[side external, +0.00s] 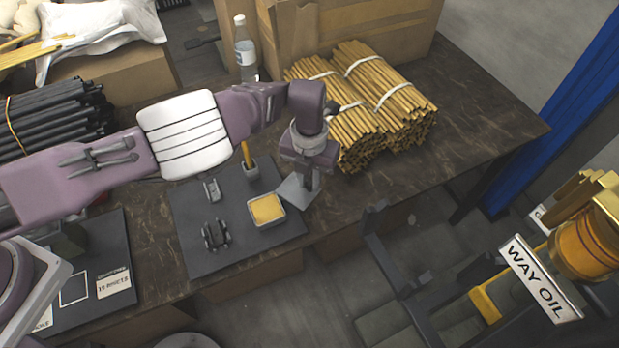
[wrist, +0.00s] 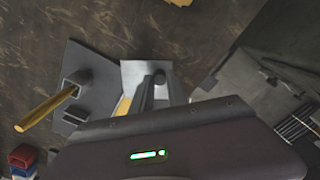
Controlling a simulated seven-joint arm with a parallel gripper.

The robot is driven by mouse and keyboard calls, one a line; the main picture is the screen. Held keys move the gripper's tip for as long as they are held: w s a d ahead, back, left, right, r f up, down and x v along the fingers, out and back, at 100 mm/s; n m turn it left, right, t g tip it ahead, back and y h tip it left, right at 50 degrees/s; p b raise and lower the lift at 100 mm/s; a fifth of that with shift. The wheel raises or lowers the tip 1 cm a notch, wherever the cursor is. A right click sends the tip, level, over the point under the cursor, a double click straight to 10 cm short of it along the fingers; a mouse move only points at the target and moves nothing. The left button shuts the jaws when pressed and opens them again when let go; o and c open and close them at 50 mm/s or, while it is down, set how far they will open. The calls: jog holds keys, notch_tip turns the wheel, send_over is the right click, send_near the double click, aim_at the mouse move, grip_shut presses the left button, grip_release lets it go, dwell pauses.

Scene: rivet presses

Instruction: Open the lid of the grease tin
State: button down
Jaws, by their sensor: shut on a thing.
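The grease tin (side external: 267,222) is a small square grey tin on the dark mat, with yellow grease showing inside. Its grey lid (side external: 293,190) stands swung open at the tin's right side, tilted outward away from the grease. My gripper (side external: 309,192) points down at the lid and is shut on it. In the wrist view the pale lid (wrist: 132,72) lies beside my gripper (wrist: 158,82), with a strip of yellow grease below it. The rest of the tin is hidden there by my gripper body. The exact grip on the lid is partly hidden.
The dark mat (side external: 200,255) also holds a holder with a yellow stick (side external: 247,155) and small dark fixtures (side external: 215,235). Bundled yellow rods (side external: 375,95) lie behind my gripper, and a bottle (side external: 244,50) stands at the back. The table's front edge is close to the tin.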

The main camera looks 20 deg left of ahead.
aim_at(309, 184)
jog(key=c, duration=1.3)
grip_release()
notch_tip(309, 184, up, 7)
jog(key=shift+r, duration=0.1)
